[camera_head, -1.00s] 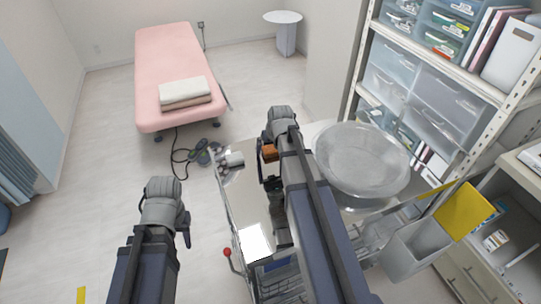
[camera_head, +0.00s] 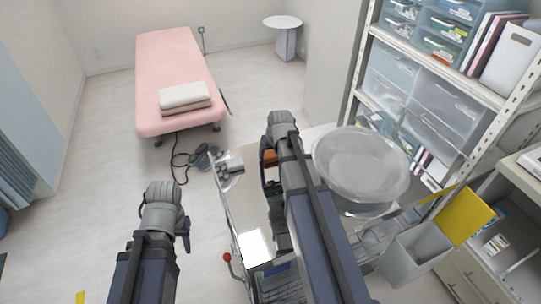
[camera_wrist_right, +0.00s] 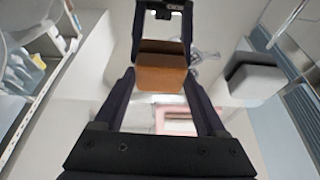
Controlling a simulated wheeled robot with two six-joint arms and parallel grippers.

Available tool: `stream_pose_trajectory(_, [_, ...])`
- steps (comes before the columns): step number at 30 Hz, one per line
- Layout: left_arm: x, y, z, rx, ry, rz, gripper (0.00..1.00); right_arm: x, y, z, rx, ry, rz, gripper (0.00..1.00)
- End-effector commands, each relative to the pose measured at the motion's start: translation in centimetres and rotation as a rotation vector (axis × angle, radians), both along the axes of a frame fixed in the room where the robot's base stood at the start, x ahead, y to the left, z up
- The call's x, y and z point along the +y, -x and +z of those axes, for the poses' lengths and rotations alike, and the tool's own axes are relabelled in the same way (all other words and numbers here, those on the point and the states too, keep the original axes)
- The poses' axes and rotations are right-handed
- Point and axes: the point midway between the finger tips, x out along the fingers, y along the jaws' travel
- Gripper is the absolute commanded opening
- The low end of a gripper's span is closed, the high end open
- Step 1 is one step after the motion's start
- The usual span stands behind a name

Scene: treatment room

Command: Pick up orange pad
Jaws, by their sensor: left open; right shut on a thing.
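The orange pad (camera_head: 269,157) shows as a small orange-brown block beside my right wrist, over the cart top in the head view. In the right wrist view the pad (camera_wrist_right: 161,66) sits between the two dark fingers of my right gripper (camera_wrist_right: 160,80), which is shut on it. My right arm hides part of the pad and gripper in the head view. My left gripper (camera_head: 186,232) is open and empty over the floor, left of the cart. Whether the pad touches the cart top cannot be told.
The cart (camera_head: 240,205) carries grey items (camera_head: 230,163) at its far left corner and a white sheet (camera_head: 256,247). A clear round basin (camera_head: 360,165) stands right of my right arm. A shelf (camera_head: 480,85) rises at right.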

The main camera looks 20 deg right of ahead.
Motion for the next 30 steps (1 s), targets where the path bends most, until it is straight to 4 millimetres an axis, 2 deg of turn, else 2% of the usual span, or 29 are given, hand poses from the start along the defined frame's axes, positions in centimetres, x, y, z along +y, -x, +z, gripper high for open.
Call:
stream_pose_trajectory(5, [0.0,0.0,0.4,0.000,0.000,0.000,0.41,0.0,0.0,0.4,0.000,0.000,0.000,0.22])
stream_pose_trajectory(11, [0.0,0.0,2.0,0.000,0.000,0.000,0.41,0.0,0.0,2.0,0.000,0.000,0.000,0.22])
stream_pose_trajectory(24, [0.0,0.0,8.6,0.000,0.000,0.000,0.41,0.0,0.0,8.6,0.000,0.000,0.000,0.22])
stream_pose_trajectory(30, [0.0,0.0,10.1,0.000,0.000,0.000,0.41,0.0,0.0,10.1,0.000,0.000,0.000,0.22])
